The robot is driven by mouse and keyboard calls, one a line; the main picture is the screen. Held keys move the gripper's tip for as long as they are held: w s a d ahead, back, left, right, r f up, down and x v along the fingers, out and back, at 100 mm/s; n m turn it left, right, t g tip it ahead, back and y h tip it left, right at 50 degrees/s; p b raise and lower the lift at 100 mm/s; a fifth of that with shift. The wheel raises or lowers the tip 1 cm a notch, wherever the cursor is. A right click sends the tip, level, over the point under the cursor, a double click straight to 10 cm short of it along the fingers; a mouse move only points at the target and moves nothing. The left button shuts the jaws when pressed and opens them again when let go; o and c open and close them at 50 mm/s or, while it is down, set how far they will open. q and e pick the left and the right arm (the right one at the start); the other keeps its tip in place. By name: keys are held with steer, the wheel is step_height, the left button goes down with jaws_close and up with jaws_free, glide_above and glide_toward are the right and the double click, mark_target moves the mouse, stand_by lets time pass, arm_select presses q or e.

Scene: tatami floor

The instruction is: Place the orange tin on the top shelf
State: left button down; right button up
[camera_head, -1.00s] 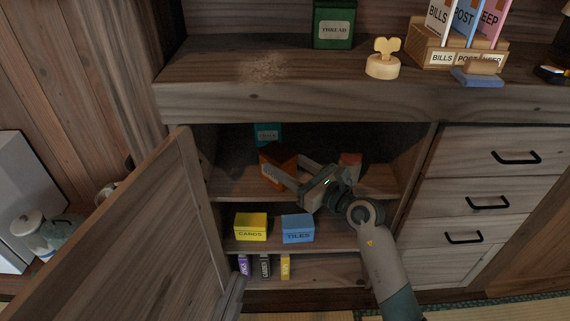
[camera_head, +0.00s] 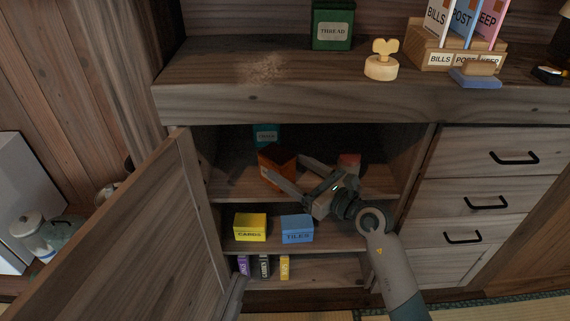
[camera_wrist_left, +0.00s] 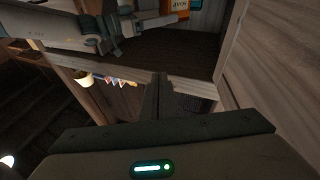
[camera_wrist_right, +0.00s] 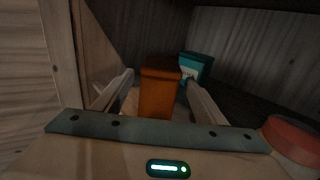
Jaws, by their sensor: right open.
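The orange tin (camera_head: 275,166) stands on the upper shelf (camera_head: 231,184) inside the open cabinet, left of its middle. My right gripper (camera_head: 283,170) is open in front of it, its fingers pointing at the tin. In the right wrist view the tin (camera_wrist_right: 159,88) shows between and beyond the spread fingers, with no finger seen pressing on it. The tin (camera_wrist_left: 174,8) also shows at the top edge of the left wrist view. My left gripper (camera_wrist_left: 158,92) is shut and empty, low by the cabinet door.
A teal tin (camera_head: 265,136) stands behind the orange tin. A red-topped object (camera_head: 349,160) is right of my right gripper. Yellow (camera_head: 250,226) and blue (camera_head: 297,228) boxes are on the shelf below. The open door (camera_head: 150,230) bounds the left side.

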arm_select(q)
steer(key=f+g, duration=0.1)
steer(key=w+f, duration=0.1)
steer(key=shift+w+f+g+y+p, duration=0.1)
steer(key=shift+f+g+y+p, duration=0.2)
steer(key=shift+f+g+p, duration=0.1)
arm_select(e)
steer(key=v, duration=0.9)
steer(key=shift+s+d, duration=0.15)
steer(key=shift+s, duration=0.05)
steer(key=s+a+r+m+t+y, duration=0.2)
steer(key=s+m, duration=0.5)
steer(key=s+a+r+m+t+y, duration=0.1)
steer(key=s+a+m, duration=0.1)
steer(key=s+m, duration=0.5)
steer(key=s+d+f+m+t+h, duration=0.1)
steer(key=s+m+h, duration=0.3)
steer(key=m, duration=1)
steer(key=s+d+f+m+t+h, duration=0.1)
steer(key=s+f+m+h, duration=0.3)
steer(key=m, duration=1)
steer(key=shift+s+t+h, duration=0.3)
steer(key=shift+s+h, duration=0.1)
steer(key=shift+s, duration=0.4)
steer(key=shift+f, duration=0.1)
